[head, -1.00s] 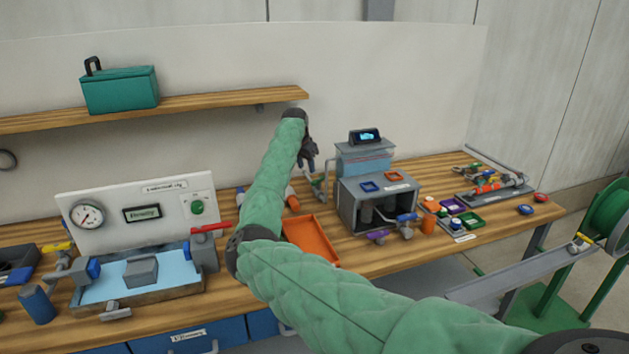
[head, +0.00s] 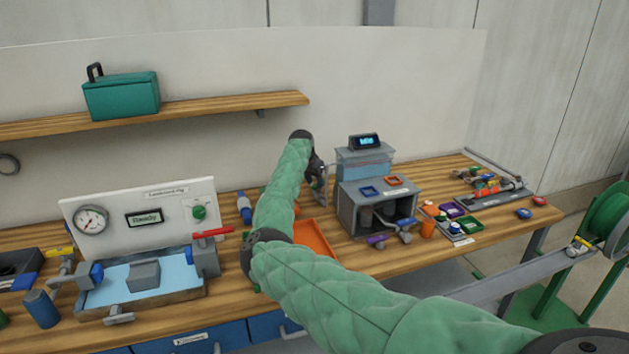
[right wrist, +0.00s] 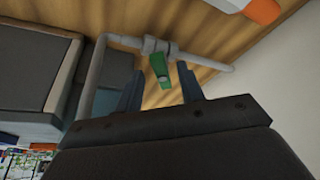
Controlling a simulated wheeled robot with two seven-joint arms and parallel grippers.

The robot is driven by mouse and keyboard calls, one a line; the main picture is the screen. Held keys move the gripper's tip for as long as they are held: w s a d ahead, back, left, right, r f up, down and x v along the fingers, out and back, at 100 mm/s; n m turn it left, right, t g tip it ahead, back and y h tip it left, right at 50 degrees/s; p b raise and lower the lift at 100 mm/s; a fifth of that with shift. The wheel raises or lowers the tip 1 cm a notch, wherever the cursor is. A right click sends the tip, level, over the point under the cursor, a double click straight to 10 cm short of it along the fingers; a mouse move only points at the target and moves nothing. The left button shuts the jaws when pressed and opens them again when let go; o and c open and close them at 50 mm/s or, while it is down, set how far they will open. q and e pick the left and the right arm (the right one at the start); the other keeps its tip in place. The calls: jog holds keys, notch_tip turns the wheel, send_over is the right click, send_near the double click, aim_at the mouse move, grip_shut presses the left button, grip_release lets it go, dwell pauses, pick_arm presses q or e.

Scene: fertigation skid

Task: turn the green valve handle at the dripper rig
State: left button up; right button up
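The green valve handle (right wrist: 159,66) shows in the right wrist view on a grey valve and pipe (right wrist: 207,63) beside a dark box. My right gripper (right wrist: 161,75) is open, with one finger on each side of the handle. Gaps show between the handle and both fingers, so it is not gripped. In the head view my right gripper (head: 318,172) is at the pipework left of the grey rig box (head: 348,205); the green handle cannot be made out there. My left gripper is not in view.
An orange tray (head: 316,240) lies on the bench beside my right forearm. A clear tank (head: 364,163) with a small display stands on the rig box. A wall shelf (head: 220,105) is up left. A panel with a gauge (head: 91,220) and water basin stand at left.

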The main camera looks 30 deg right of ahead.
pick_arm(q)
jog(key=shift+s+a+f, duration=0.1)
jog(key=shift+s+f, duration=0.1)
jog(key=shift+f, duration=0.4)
pick_arm(e)
jog(key=shift+w+d+f, duration=0.1)
jog(key=shift+d+f, duration=0.05)
jog(key=shift+f, duration=0.3)
grip_shut()
pick_arm(q)
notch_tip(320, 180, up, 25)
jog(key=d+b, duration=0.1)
jog(key=b, duration=0.5)
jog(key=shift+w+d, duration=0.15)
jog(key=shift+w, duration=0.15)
pick_arm(e)
jog(key=m+g, duration=0.1)
jog(key=m, duration=0.1)
jog(key=w+m+g, duration=0.1)
jog(key=m, duration=0.4)
jog(key=shift+w+g, duration=0.3)
jog(key=shift+g, duration=0.1)
grip_release()
